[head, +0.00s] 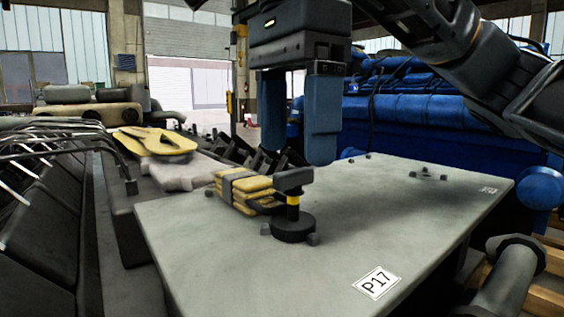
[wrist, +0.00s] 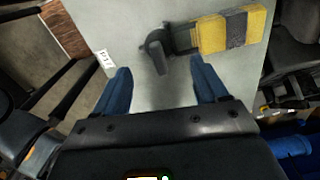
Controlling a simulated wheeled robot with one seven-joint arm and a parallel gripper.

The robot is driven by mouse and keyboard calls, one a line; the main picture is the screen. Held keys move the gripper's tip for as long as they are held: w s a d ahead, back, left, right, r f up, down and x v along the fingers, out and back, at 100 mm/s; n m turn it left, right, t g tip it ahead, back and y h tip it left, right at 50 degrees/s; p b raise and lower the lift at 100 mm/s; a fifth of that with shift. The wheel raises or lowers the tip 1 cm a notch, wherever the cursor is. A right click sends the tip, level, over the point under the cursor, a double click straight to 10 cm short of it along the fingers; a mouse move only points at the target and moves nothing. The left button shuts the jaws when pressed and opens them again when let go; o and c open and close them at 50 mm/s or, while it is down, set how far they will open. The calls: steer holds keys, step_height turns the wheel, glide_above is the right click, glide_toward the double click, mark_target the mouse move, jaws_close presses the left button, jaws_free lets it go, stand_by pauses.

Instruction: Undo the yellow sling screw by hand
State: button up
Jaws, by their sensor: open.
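The sling screw (head: 293,199) has a dark T-shaped handle with a yellow band on its stem. It stands upright on a round dark base on the grey plate (head: 400,225). In the wrist view the screw (wrist: 155,50) shows from above, just beyond the fingertips and between their lines. A folded yellow sling (head: 240,182) with a grey band lies beside the screw, its dark end reaching the screw's stem. My gripper (head: 298,155) points down, open and empty, with its two blue fingers above the handle and apparently not touching it. The wrist view shows it open too (wrist: 160,72).
Small dark bolts (head: 428,174) stick up from the plate's far right part. A yellow part (head: 155,142) lies at the left near dark pipes. A blue engine (head: 430,110) stands behind. The plate's middle right is clear.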

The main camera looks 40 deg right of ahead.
mark_target(294, 170)
steer(key=m, duration=0.7)
steer(key=shift+r, duration=0.1)
steer(key=m+p, duration=0.2)
steer(key=m, duration=0.4)
steer(key=m+p, duration=0.2)
steer(key=m, duration=0.4)
steer(key=shift+r+p, duration=0.15)
steer(key=shift+p, duration=0.2)
steer(key=m+p, duration=0.3)
steer(key=m, duration=0.3)
steer(key=shift+m+p, duration=0.3)
steer(key=shift+m, duration=0.1)
steer(key=shift+f+m+b, duration=0.4)
steer(key=shift+m+b, duration=0.1)
steer(key=shift+b, duration=0.2)
steer(key=m+b, duration=0.2)
steer(key=m, duration=0.1)
steer(key=shift+f+m+b, duration=0.1)
steer(key=shift+m+b, duration=0.2)
steer(key=m+b, duration=0.3)
steer(key=shift+m, duration=0.7)
step_height(294, 170, down, 4)
steer(key=b, duration=0.5)
steer(key=shift+f, duration=0.2)
